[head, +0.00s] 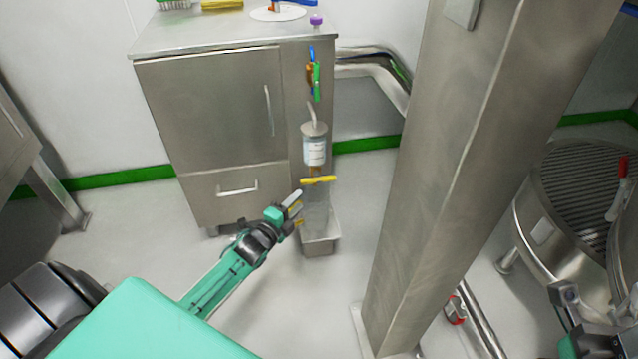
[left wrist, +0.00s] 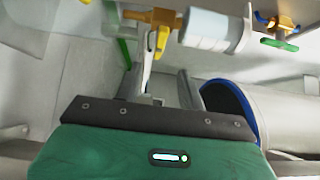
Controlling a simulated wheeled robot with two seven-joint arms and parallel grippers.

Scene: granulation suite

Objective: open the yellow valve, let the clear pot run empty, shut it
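The clear pot (head: 315,150), a small cylinder with a white label, hangs at the cabinet's right front; its liquid level is not readable. Below it the yellow valve handle (head: 318,180) lies crosswise to the pipe. In the left wrist view the handle (left wrist: 163,38) stands square to the brass valve (left wrist: 150,18), beside the pot (left wrist: 208,30). My left gripper (head: 298,210) is open and empty, just below and left of the handle. One finger is close to the handle; contact is unclear. My right arm's hand is only partly visible at the lower right, its fingers not discernible.
A steel bin (head: 320,244) stands on the floor under the valve. Blue and green handles (head: 315,78) sit above the pot on the steel cabinet (head: 215,110). A thick steel column (head: 440,180) rises to the right. Open floor lies left of the column.

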